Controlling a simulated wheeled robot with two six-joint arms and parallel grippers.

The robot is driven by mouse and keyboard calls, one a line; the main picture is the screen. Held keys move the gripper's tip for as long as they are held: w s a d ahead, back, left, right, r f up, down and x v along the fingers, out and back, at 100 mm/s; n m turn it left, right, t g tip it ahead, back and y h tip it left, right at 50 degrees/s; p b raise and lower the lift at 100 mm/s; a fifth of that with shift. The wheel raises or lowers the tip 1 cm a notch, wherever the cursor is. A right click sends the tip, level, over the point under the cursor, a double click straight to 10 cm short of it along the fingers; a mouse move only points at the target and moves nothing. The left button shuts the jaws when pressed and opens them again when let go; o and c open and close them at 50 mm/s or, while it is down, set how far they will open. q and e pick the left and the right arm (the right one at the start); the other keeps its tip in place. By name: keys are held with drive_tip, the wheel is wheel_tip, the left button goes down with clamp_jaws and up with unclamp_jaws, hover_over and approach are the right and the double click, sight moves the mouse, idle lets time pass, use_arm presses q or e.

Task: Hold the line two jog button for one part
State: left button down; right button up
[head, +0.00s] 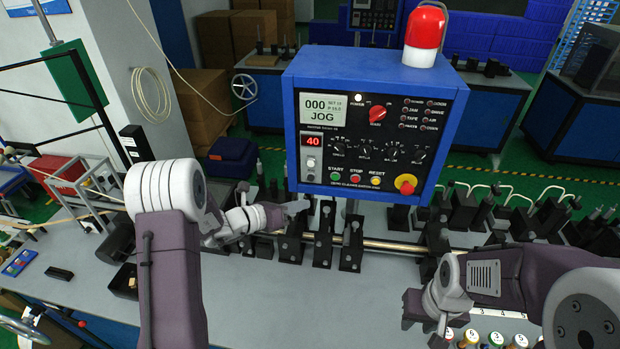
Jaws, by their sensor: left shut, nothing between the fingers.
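A blue control box (290,100) with a black front panel stands upright at the middle of the head view. Its pale screen (323,110) reads 000 JOG, and a red display (325,141) reads 40. Along the bottom are a green START button (334,177), a red STOP button (355,179) and a yellow RESET button (375,181). I cannot tell which button is line two jog. My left gripper (301,207) is shut and empty, just below the panel's lower left corner. My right gripper (438,338) is low at the right, its fingers too unclear to judge.
A red emergency knob (405,184) on a yellow base is at the panel's lower right. A red beacon (425,27) tops the box. Black fixtures (324,243) and a metal rod (390,246) stand below it. Colour-capped bottles (495,339) are near my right gripper. The front table (270,300) is mostly clear.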

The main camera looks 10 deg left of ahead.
sight(311, 178)
use_arm(q)
drive_tip(key=w, duration=0.7)
drive_tip(key=shift+w+p, duration=0.35)
drive_tip(key=shift+p, duration=0.1)
idle(1.5)
drive_tip(key=shift+w, duration=0.4)
drive_tip(key=shift+w, duration=0.4)
idle(4.6)
